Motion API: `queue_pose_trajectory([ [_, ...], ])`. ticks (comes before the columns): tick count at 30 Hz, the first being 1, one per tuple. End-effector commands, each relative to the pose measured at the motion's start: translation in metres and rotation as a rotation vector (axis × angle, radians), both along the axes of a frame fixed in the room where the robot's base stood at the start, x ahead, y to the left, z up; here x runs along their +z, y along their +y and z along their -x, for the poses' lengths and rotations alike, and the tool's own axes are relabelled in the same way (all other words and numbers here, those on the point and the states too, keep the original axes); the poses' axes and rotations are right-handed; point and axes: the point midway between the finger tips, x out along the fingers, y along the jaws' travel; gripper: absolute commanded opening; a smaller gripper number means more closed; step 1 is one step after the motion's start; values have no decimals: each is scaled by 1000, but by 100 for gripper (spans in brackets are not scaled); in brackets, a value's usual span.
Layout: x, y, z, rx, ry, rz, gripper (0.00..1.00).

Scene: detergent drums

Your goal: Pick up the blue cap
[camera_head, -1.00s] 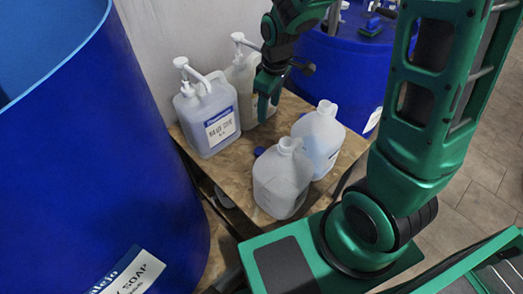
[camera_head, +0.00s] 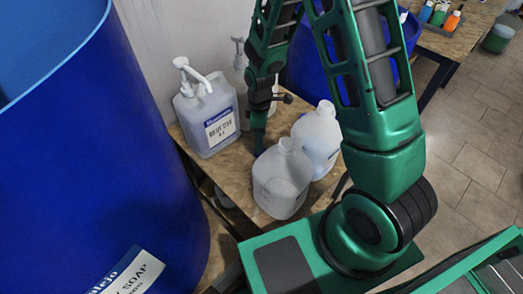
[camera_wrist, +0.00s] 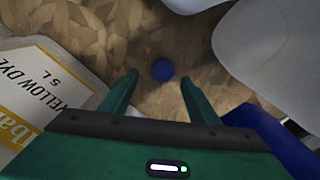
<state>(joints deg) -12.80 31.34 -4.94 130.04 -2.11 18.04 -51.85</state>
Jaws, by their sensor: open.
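The blue cap (camera_wrist: 162,70) is a small round blue disc lying on the wooden tabletop in the wrist view. My gripper (camera_wrist: 160,78) is open above it, with one finger on each side of the cap in the picture and nothing held. In the head view my gripper (camera_head: 259,142) points down between the dispenser bottle and the white jugs, low over the table. The cap cannot be made out in the head view, where the gripper covers that spot.
Two open white jugs (camera_head: 283,180) (camera_head: 318,140) stand right of my gripper. A pump bottle (camera_head: 208,118) stands left, with another (camera_head: 240,75) behind. In the wrist view a container labelled yellow dye (camera_wrist: 40,85) is close at left. A big blue drum (camera_head: 90,170) fills the left.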

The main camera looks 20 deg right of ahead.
Motion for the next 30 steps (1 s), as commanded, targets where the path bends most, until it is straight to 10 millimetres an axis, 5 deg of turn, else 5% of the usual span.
queue_pose_trajectory([
  [13, -47, 0, 4, 0, 1, 0, 55],
  [23, -53, 0, 4, 0, 0, 0, 55],
  [30, -53, 0, 4, 0, 0, 0, 14],
])
